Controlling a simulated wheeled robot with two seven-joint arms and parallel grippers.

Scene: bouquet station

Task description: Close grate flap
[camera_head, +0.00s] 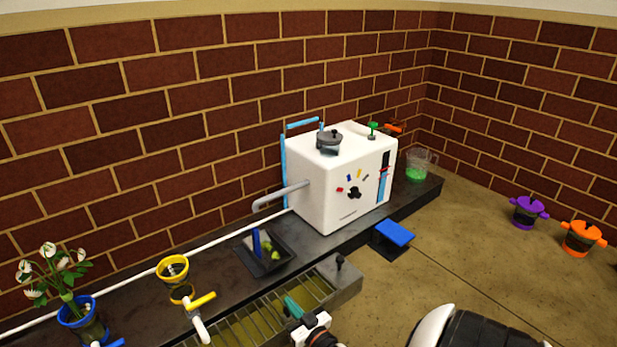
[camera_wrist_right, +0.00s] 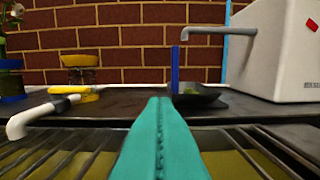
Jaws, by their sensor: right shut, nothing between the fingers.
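The grate (camera_head: 262,328) is a set of dark parallel bars over a yellowish basin at the front of the dark counter. Its bars also show on both sides of my fingers in the right wrist view (camera_wrist_right: 262,150). I cannot tell which part is the flap or how far open it stands. My right gripper (camera_head: 292,306) has teal fingers, shut and empty, over the grate. In the right wrist view the fingers (camera_wrist_right: 160,118) point toward the back of the counter. The arm hides part of the grate's near end. My left gripper is not in view.
A white faucet with a yellow handle (camera_head: 201,300) stands left of the gripper. Behind are a yellow pot (camera_head: 173,268), a black tray (camera_head: 244,256) with a blue tool, and a white machine (camera_head: 320,190) with a grey spout. A black knob (camera_head: 340,261) rises at the grate's right end.

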